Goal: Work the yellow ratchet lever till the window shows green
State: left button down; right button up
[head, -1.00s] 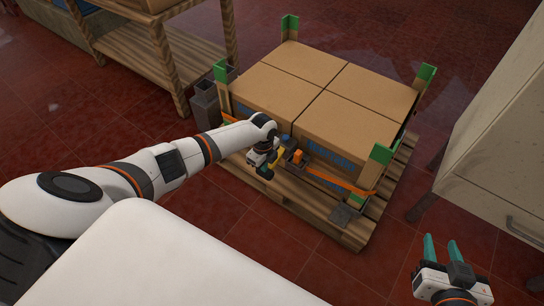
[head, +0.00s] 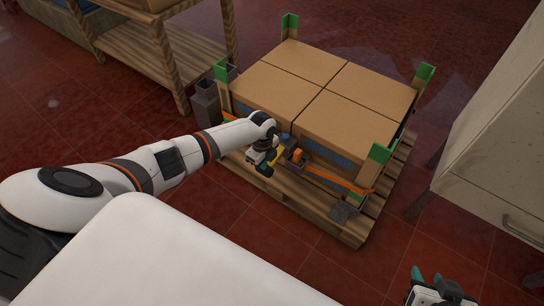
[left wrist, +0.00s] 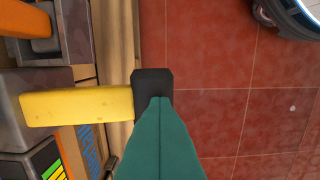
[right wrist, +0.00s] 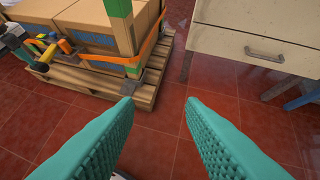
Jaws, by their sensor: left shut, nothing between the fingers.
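The yellow lever (left wrist: 75,104) with a black tip (left wrist: 152,88) sticks out from a grey housing (left wrist: 20,110) in the left wrist view. It also shows in the head view (head: 277,157), partly behind my left gripper. My left gripper's teal fingers (left wrist: 158,105) are shut with nothing between them. Their tips overlap the lever's black tip in that view; I cannot tell if they touch. A dark panel with slanted green and yellow bars (left wrist: 48,165) is cut off at the lower left; I cannot tell whether it is the window. My right gripper (right wrist: 160,108) is open and empty.
An orange strap (head: 335,180) runs along the front of a wooden pallet (head: 315,222) bearing cardboard boxes (head: 325,90) between green-topped corner posts. A cabinet (head: 500,150) stands to the right, a wooden rack (head: 165,55) at the back left. Red floor in front of the pallet is clear.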

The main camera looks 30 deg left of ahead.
pick_arm(q)
jog(key=shift+s+r+p, duration=0.1)
jog(key=shift+r+p, duration=0.5)
jog(key=shift+p, duration=0.15)
jog(key=c, duration=0.6)
grip_release()
pick_arm(e)
jog(key=s+d+f+g+h, duration=0.1)
jog(key=s+d+f+g, duration=0.1)
jog(key=s, duration=0.4)
jog(key=shift+f+g, duration=0.2)
jog(key=shift+g, duration=0.7)
pick_arm(q)
jog(key=shift+r, duration=0.1)
